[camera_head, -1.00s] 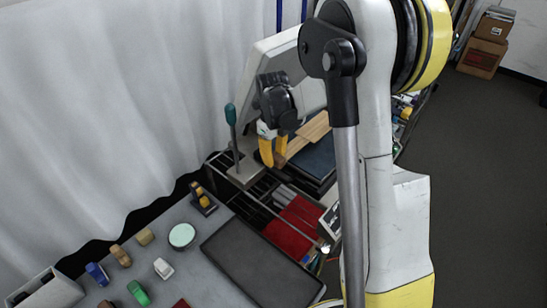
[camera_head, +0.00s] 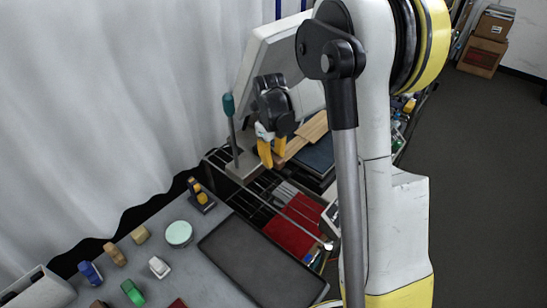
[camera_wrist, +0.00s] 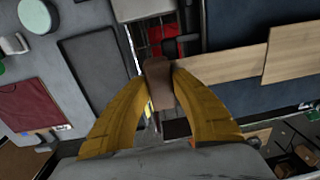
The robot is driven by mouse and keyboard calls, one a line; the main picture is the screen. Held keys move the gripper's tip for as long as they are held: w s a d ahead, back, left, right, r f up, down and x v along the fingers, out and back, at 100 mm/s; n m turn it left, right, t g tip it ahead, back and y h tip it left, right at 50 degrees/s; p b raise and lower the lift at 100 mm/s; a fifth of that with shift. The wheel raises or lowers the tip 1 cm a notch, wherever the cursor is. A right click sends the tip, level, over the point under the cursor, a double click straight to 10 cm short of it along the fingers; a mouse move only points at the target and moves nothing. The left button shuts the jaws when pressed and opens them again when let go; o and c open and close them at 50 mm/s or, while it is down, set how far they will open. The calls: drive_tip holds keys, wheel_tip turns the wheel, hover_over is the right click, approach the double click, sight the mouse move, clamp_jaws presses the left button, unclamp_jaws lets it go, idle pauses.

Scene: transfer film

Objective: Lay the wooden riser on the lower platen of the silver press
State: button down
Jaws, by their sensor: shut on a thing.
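The wooden riser (camera_head: 313,126) is a light board with a narrower part running toward my gripper (camera_head: 271,160). It also shows in the wrist view (camera_wrist: 225,67), where a brown wooden end sits between the yellow fingertips (camera_wrist: 159,85). My gripper is shut on this end. The silver press (camera_head: 262,52) stands with its pale upper part tilted open and a teal-tipped lever at its left. The dark blue flat surface below, seemingly the lower platen (camera_head: 319,154), lies under the board. Whether the board touches it or hovers just above, I cannot tell.
A grey table (camera_head: 160,229) holds a dark tray (camera_head: 255,262), a round pale green piece (camera_head: 179,233) and several small coloured objects. A black wire rack with red items (camera_head: 290,234) lies between table and press. A white curtain hangs at the left.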

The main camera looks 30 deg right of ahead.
drive_tip(key=shift+f, duration=0.5)
drive_tip(key=shift+f+b, duration=0.55)
drive_tip(key=shift+b, duration=0.1)
drive_tip(key=c, duration=1.1)
unclamp_jaws()
drive_tip(key=shift+r, duration=0.15)
